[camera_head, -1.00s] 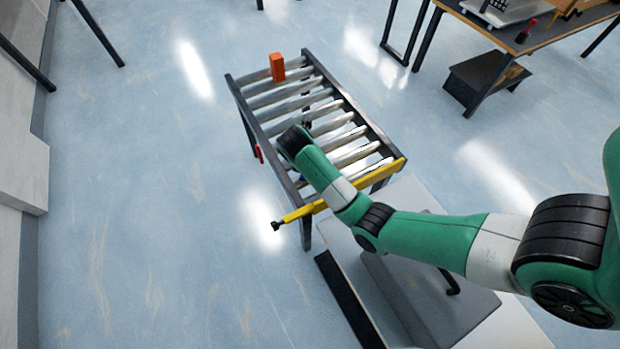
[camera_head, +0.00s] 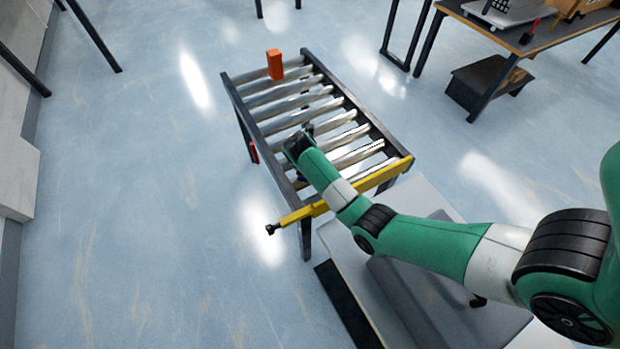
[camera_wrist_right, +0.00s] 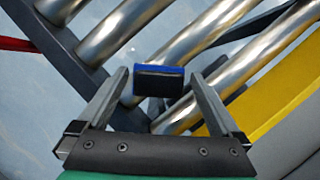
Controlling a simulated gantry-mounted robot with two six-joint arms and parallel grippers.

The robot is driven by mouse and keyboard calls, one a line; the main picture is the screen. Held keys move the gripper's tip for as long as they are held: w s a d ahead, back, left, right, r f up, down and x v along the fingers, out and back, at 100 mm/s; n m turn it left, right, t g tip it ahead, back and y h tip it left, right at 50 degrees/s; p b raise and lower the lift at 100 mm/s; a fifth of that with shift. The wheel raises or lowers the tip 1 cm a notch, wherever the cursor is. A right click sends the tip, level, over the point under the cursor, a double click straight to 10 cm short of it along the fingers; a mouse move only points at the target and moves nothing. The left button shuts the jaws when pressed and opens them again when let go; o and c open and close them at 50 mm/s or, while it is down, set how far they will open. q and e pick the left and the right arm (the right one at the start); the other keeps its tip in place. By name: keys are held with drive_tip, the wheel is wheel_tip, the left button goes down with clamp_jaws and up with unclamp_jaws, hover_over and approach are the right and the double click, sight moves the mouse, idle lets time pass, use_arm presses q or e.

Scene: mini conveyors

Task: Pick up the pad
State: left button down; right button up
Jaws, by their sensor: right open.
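The pad (camera_wrist_right: 158,78) shows in the right wrist view as a small block with a blue top edge and a dark face. It is at the metal rollers of the conveyor (camera_head: 262,126). My right gripper (camera_wrist_right: 158,74) is open, with one finger on each side of the pad and a visible gap on both sides. Whether the fingertips are level with the pad in depth I cannot tell. In the head view my right wrist hides the gripper and most or all of the pad. My left gripper is not in view.
An orange block (camera_head: 275,65) stands at the conveyor's far end. A yellow bar (camera_head: 305,213) crosses its near end, and a red part (camera_head: 253,152) is on its left side. A table (camera_head: 480,20) stands at the upper right. The floor left of the conveyor is clear.

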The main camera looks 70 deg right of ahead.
drive_tip(key=shift+r, duration=0.15)
drive_tip(key=shift+c, duration=0.3)
drive_tip(key=c, duration=1.5)
drive_tip(key=shift+r, duration=0.1)
drive_tip(key=shift+r+p, duration=0.35)
drive_tip(key=shift+p, duration=0.2)
drive_tip(key=r+p, duration=0.4)
drive_tip(key=shift+s+a+r, duration=0.1)
drive_tip(key=shift+s+a, duration=0.1)
drive_tip(key=shift+a, duration=0.1)
drive_tip(key=s+a+r+p, duration=0.2)
drive_tip(key=s+a, duration=0.1)
drive_tip(key=s+a+r+p, duration=0.2)
drive_tip(key=a+r+p, duration=0.1)
drive_tip(key=s+a+r+p, duration=0.3)
drive_tip(key=a, duration=0.1)
drive_tip(key=shift+s, duration=0.35)
